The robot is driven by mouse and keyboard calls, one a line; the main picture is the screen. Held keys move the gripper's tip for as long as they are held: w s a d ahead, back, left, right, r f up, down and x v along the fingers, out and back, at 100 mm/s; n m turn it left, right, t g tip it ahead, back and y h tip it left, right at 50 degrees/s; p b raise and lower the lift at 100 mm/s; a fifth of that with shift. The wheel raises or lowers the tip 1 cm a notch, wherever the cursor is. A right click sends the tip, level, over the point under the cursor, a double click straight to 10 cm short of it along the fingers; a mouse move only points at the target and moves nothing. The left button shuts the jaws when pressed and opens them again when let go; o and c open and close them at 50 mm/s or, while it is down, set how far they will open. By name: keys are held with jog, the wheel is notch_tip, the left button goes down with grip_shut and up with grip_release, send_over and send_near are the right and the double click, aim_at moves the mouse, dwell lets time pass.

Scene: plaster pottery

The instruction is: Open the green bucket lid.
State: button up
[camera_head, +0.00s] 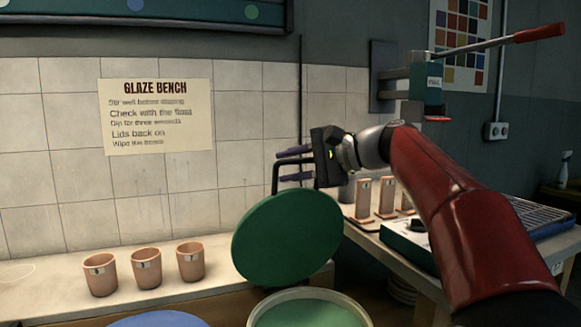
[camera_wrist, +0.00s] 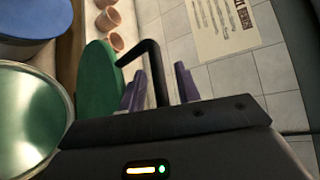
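The green lid (camera_head: 288,236) stands raised and steeply tilted at the back of the green bucket (camera_head: 308,309). The bucket's mouth is uncovered and green glaze shows inside; its lower part is out of frame. The lid (camera_wrist: 98,85) and the bucket's rim (camera_wrist: 68,110) also show in the wrist view. A black bent handle (camera_head: 276,180) rises from behind the lid. My gripper (camera_head: 280,166) is at the handle, above the lid. In the wrist view, my gripper (camera_wrist: 160,70) has its purple fingers apart, with the handle (camera_wrist: 152,60) between them and gaps at both sides.
A blue lid (camera_head: 158,320) is at the bottom, left of the green bucket. Several terracotta cups (camera_head: 146,268) stand on the bench at left. A side table at right holds test tiles (camera_head: 386,197) and a rack (camera_head: 540,215). A red-handled lever press (camera_head: 427,85) is on the wall.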

aim_at(312, 161)
jog(key=v, duration=0.7)
jog(key=shift+d, duration=0.35)
jog(key=shift+d, duration=0.1)
jog(key=d+r, duration=0.5)
jog(key=d, duration=0.1)
jog(key=shift+s+d+r, duration=0.35)
jog(key=shift+s+d, duration=0.05)
jog(key=shift+s, duration=0.05)
dwell(0.6)
